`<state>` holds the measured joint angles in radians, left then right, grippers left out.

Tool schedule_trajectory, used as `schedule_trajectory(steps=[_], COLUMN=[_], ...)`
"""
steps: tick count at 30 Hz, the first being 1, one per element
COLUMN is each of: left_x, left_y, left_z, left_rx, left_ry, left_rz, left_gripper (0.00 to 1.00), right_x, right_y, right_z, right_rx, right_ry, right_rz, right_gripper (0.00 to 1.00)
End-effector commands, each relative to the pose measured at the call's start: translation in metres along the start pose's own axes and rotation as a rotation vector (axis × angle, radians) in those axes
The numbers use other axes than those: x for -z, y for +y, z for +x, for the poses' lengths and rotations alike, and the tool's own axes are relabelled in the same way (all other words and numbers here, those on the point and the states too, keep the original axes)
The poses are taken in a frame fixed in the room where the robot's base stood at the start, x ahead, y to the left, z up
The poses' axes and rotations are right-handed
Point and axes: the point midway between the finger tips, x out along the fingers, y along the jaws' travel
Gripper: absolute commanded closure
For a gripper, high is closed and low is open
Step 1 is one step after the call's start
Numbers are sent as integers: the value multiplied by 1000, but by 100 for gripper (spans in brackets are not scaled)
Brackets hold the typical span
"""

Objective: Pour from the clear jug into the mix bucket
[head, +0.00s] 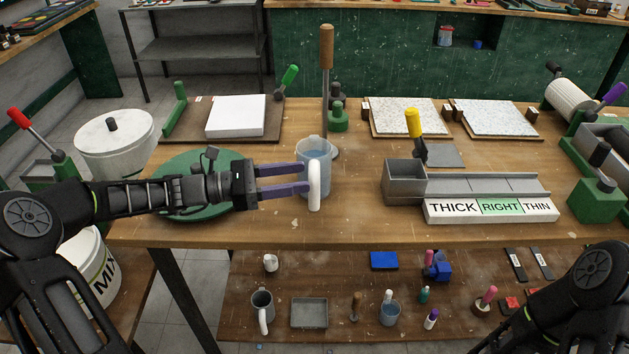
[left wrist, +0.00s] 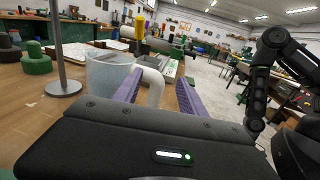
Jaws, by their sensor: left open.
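The clear jug (head: 313,152) stands upright on the workbench, its white handle facing the bench's front edge. The left wrist view also shows the jug (left wrist: 105,78). My left gripper (head: 305,178) is open, its purple fingers level and reaching to the white handle. In the left wrist view the handle stands between the two fingers; I cannot tell whether either touches it. The mix bucket (head: 103,272), white with dark "MIX" lettering, sits low at the left, partly hidden behind my left arm. My right gripper is out of view; only part of my right arm shows.
A tall rod with a wooden top (head: 327,48) stands right behind the jug. A green round plate (head: 185,207) lies under my left forearm. A metal trough (head: 480,187) with a THICK/RIGHT/THIN sign is at the right. The bench's front middle is clear.

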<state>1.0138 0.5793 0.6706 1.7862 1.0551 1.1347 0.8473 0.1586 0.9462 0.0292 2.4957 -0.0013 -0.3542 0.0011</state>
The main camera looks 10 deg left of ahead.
Motion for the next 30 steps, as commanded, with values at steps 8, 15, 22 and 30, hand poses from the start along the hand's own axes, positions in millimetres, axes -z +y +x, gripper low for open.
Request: schedule_trajectory(steps=[8, 15, 22, 30], left_x=[54, 64, 65, 63], left_y=[0, 0, 0, -1], left_z=[0, 12, 13, 34], left_rx=[0, 1, 0, 4], left_ry=[-2, 0, 0, -2], left_rz=[-4, 1, 1, -1], left_gripper=[51, 51, 51, 51], right_x=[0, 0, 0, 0], right_y=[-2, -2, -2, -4], right_z=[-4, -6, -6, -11], right_rx=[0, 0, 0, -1], right_ry=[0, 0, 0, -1], right_rz=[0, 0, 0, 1], right_gripper=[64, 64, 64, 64])
